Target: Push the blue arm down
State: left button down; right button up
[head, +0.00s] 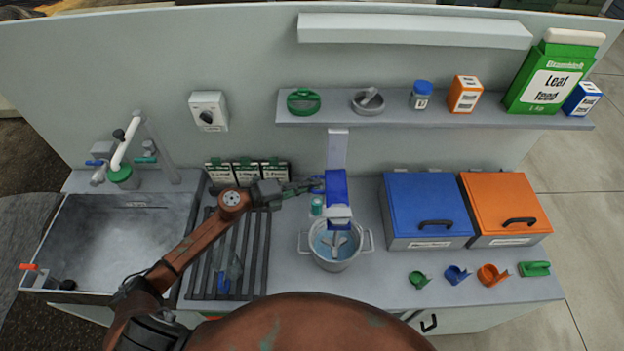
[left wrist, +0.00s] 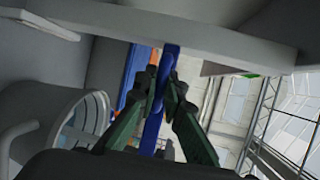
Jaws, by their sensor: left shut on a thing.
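The blue arm (head: 337,185) stands out from a pale upright post (head: 337,150), above a metal pot (head: 335,262) with a grey paddle (head: 338,243) reaching into it. My left gripper (head: 314,186) is at the left side of the blue arm. In the left wrist view the left fingers (left wrist: 161,92) are shut on a narrow blue bar (left wrist: 170,62), which shows between and above them. It appears to be a handle at the blue arm's left side; its join is hidden. My right gripper is not in view.
The pot stands on the counter, right of a dark rack (head: 240,258) and a sink (head: 120,240). Blue (head: 425,200) and orange (head: 505,200) lidded bins stand to the right. A shelf (head: 430,118) with containers runs behind. Small scoops lie front right.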

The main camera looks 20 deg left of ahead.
pick_arm(q)
notch_tip(320, 180, down, 2)
jog(key=shift+f+b, duration=0.1)
jog(key=shift+b, duration=0.25)
jog(key=shift+f, duration=0.1)
jog(key=shift+s+f, duration=0.1)
jog(key=c, duration=2.1)
grip_release()
jog(key=shift+o, duration=0.4)
jog(key=shift+a, duration=0.1)
jog(key=v, duration=1.2)
